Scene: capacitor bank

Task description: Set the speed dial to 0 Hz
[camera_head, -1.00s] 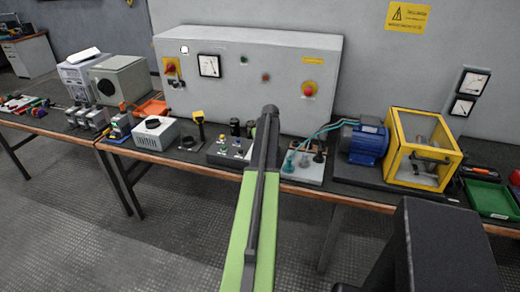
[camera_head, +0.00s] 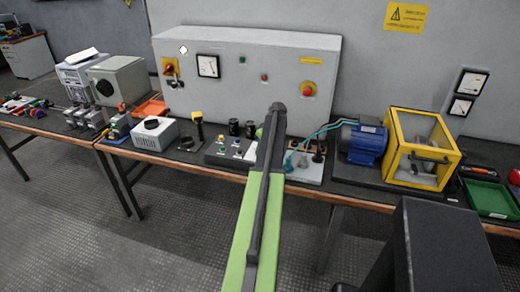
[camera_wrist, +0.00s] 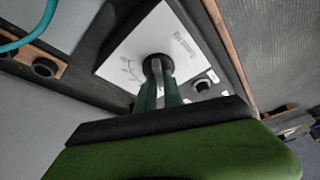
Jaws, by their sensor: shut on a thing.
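In the wrist view, the dark round speed dial (camera_wrist: 157,60) sits on a white panel (camera_wrist: 120,52) with printed markings too blurred to read. My gripper (camera_wrist: 158,80) has its two green fingers closed around the dial's raised grip. The dial's setting cannot be read. In the head view, my green and dark arm reaches to the bench in front of the grey cabinet (camera_head: 225,95). It hides the dial and my fingertips there.
A smaller dark knob (camera_wrist: 203,86) is on the same panel. In the head view, a blue motor (camera_head: 362,143) and yellow-framed guard box (camera_head: 393,153) stand right of my arm. A small board with black and teal terminals (camera_head: 308,176) is close on the right.

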